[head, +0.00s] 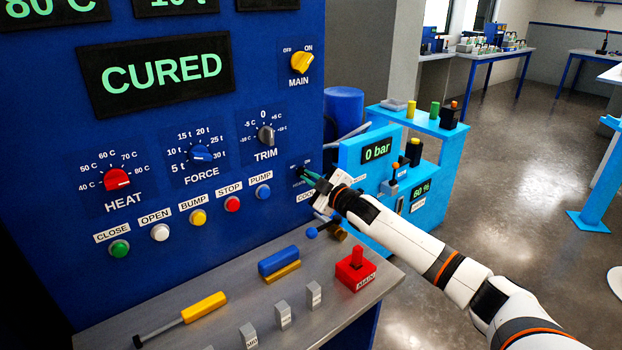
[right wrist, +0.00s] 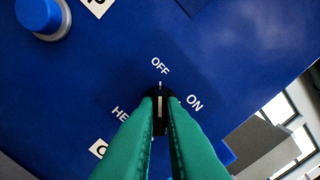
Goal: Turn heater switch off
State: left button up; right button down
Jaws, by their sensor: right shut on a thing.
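The heater switch (right wrist: 159,117) is a small black knob with a white line on the blue panel. In the right wrist view its white line points toward the OFF mark, and ON stands to the right. My right gripper (right wrist: 160,112) has its green fingers shut on the knob. In the head view the right gripper (head: 309,178) reaches the panel's lower right edge and hides most of the switch. The label under the switch is partly covered. My left gripper is not in view.
The yellow MAIN switch (head: 302,62) is above, and the TRIM knob (head: 266,135) and blue PUMP button (head: 263,191) are to the left. Below, a grey ledge (head: 225,312) holds a red switch box (head: 356,270) and a blue-handled tool (head: 278,261). A light blue unit (head: 352,160) stands behind my arm.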

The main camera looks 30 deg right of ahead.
jog(key=shift+f, duration=0.1)
jog(key=c, duration=1.5)
grip_release()
jog(key=shift+s, duration=0.1)
jog(key=s, duration=0.4)
jog(key=s+b, duration=0.1)
jog(key=s, duration=0.3)
jog(key=s+d, duration=0.1)
jog(key=s, duration=0.2)
jog(key=shift+s+b, duration=0.3)
jog(key=shift+s, duration=0.1)
